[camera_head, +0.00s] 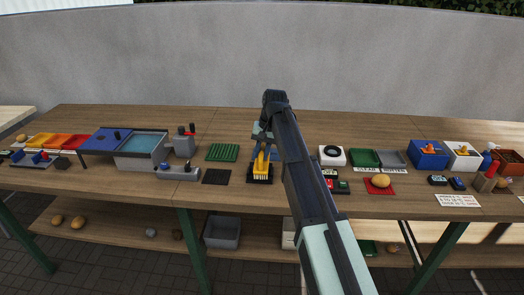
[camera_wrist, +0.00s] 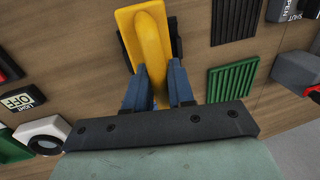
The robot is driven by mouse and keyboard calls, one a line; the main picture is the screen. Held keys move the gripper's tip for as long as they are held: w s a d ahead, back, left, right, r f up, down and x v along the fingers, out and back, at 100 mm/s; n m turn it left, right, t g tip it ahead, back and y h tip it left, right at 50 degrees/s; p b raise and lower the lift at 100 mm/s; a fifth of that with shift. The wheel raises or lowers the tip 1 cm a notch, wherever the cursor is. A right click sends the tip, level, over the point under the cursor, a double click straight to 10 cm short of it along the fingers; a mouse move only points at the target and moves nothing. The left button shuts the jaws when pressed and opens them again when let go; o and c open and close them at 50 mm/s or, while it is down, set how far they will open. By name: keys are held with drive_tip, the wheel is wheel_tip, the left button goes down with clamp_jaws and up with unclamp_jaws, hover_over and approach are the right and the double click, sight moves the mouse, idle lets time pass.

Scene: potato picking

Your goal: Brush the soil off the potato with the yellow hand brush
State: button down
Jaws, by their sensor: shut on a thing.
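The yellow hand brush (camera_head: 261,167) is at the middle of the bench, with its handle toward my gripper (camera_head: 262,151). In the wrist view my gripper (camera_wrist: 160,88) has its blue fingers closed on the handle of the brush (camera_wrist: 150,40). Something black shows under and beside the brush; I cannot tell whether it is bristles or a rest, nor whether the brush is lifted. A tan potato (camera_head: 380,180) lies on a red mat (camera_head: 372,190) to the right, apart from the brush. Any soil on it is too small to tell.
A green ribbed mat (camera_head: 222,152) and a black mat (camera_head: 216,177) lie left of the brush. A white box with a black ring (camera_head: 332,155), a green tray (camera_head: 364,158) and a grey tray (camera_head: 392,159) stand behind the potato. Small switch boxes (camera_head: 338,186) sit between brush and potato.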

sight(263, 145)
drive_tip(key=shift+w, duration=0.15)
drive_tip(key=shift+w, duration=0.9)
idle(1.7)
drive_tip(key=shift+w, duration=0.1)
drive_tip(key=shift+w, duration=0.9)
drive_tip(key=shift+s, duration=2.05)
drive_tip(key=shift+w, duration=1.05)
